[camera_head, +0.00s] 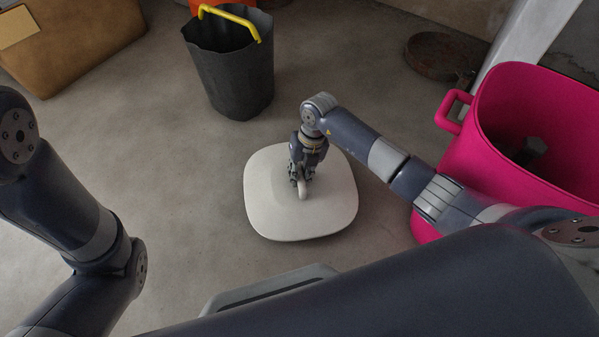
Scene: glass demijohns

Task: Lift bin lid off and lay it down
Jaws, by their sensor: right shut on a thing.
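The white lid (263,205), a rounded square with a small handle (303,190) in its middle, is level at the centre of the picture, at or just above the concrete floor; I cannot tell if it touches. My right gripper (301,183) points down and is shut on the lid's handle. The pink bin (461,150) stands at the right with its top open, apart from the lid. A dark object (534,147) shows inside it. My left arm comes in at the left; its gripper is out of view.
A dark grey bucket (233,80) with a yellow handle stands behind the lid. A cardboard box (75,40) is at the back left, and a rusty round disc (438,55) lies at the back right. The floor left of the lid is bare.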

